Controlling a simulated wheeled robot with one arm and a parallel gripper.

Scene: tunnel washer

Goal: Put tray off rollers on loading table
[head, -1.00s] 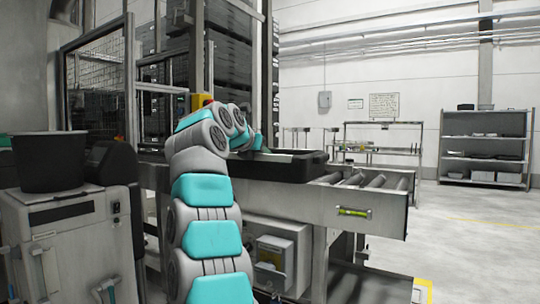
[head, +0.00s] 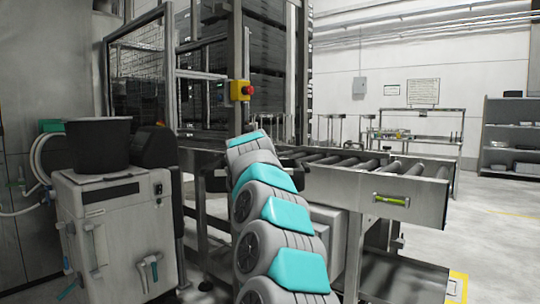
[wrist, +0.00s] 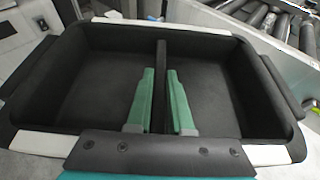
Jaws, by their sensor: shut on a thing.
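The tray (wrist: 230,115) fills the wrist view. The rollers (wrist: 262,20) show beyond the tray's far right corner. In the head view, my arm hides most of the tray and my gripper. The rollers (head: 365,165) there look bare. I cannot tell which surface is the loading table.
A white machine (head: 110,215) with a black bin (head: 87,145) stands on the left. A yellow box with a red button (head: 241,90) is by the fenced rack. A metal bench (head: 405,137) stands behind the rollers. Open floor lies at the right.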

